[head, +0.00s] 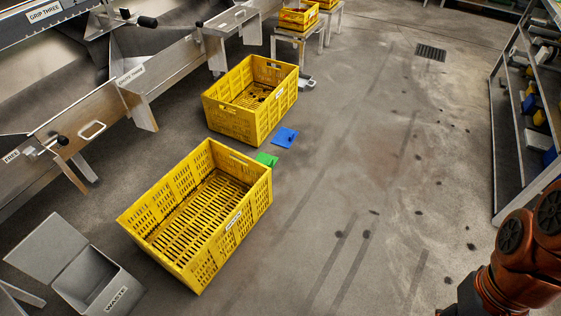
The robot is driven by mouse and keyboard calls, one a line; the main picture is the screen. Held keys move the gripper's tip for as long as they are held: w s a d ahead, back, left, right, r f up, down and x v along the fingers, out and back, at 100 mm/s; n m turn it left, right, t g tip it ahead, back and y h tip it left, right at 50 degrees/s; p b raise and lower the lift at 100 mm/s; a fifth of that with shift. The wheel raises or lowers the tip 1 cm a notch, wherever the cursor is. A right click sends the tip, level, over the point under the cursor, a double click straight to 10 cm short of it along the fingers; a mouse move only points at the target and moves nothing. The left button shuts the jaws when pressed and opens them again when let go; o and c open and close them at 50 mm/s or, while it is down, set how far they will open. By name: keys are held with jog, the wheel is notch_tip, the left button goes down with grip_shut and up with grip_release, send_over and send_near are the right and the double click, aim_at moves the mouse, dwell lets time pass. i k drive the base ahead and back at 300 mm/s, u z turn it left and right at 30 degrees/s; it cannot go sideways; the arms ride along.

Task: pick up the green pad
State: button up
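The green pad (267,160) lies on the floor between the two large yellow crates, close to the back right corner of the nearer one. It is small in the view, and the nearer crate's corner may hide part of it. A blue pad (284,138) with a dark mark on it lies just behind and to the right of it, beside the farther crate. Part of my orange arm shows at the bottom right, well away from the green pad. My gripper is not in view.
The nearer yellow crate (263,193) and farther yellow crate (233,123) stand on the floor. A grey waste bin (120,295) stands at bottom left. Metal chutes (160,72) line the left. A shelf rack (498,140) stands at right. The middle floor is clear.

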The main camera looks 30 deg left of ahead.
aim_at(263, 162)
jog(key=u, duration=0.05)
jog(key=i, duration=1.7)
jog(key=u, duration=2.95)
